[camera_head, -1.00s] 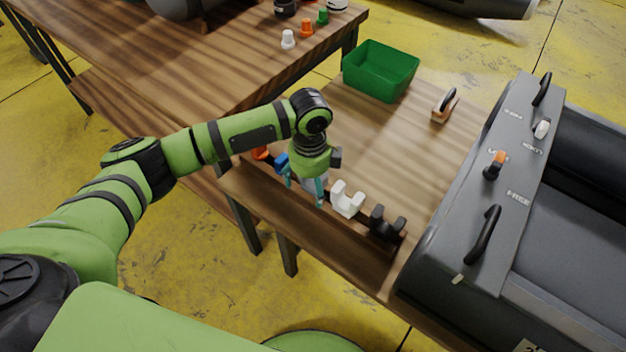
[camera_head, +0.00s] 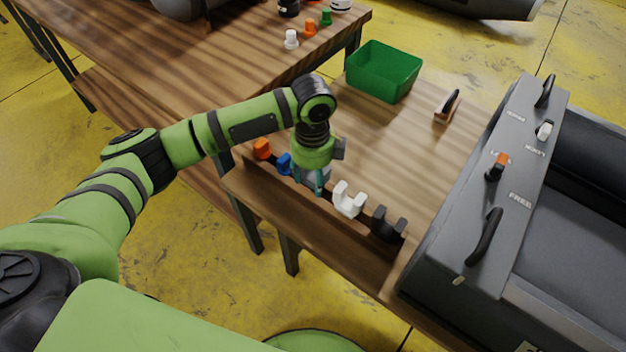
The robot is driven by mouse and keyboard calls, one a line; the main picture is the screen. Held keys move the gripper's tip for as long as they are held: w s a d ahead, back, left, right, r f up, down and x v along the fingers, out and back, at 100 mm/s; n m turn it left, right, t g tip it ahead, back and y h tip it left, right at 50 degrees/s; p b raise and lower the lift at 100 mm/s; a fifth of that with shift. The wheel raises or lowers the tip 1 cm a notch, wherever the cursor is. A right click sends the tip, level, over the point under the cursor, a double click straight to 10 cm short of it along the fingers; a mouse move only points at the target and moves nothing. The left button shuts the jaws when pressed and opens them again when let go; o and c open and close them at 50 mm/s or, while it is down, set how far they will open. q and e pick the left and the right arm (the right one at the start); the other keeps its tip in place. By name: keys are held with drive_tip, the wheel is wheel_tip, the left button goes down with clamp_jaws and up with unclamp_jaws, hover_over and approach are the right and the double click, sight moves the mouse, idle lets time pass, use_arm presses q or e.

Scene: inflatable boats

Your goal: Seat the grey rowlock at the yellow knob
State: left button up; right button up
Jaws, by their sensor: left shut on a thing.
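My left gripper (camera_head: 312,185) points down at the rack (camera_head: 320,208) along the near edge of the table. It is shut on the grey rowlock (camera_head: 317,177), which shows only partly between the teal fingers. The rowlock is in line with the others, between the blue rowlock and the white one; I cannot tell whether it still touches the rack. I see no yellow knob. On the grey boat (camera_head: 430,250), one fitting has an orange knob (camera_head: 502,159) and another a white knob (camera_head: 544,130). My right gripper is not in view.
The rack also holds an orange rowlock (camera_head: 262,149), a blue one (camera_head: 284,163), a white one (camera_head: 348,200) and a black one (camera_head: 387,224). A green bin (camera_head: 383,72) and a wooden-backed brush (camera_head: 447,106) stand farther back. The table between rack and bin is clear.

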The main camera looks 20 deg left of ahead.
sight(313, 180)
use_arm(q)
wheel_tip(313, 180, up, 7)
drive_tip(key=shift+r+p, duration=0.15)
drive_tip(key=shift+p, duration=0.3)
drive_tip(key=shift+r+p, duration=0.55)
drive_tip(key=shift+p, duration=0.15)
drive_tip(key=shift+r, duration=0.1)
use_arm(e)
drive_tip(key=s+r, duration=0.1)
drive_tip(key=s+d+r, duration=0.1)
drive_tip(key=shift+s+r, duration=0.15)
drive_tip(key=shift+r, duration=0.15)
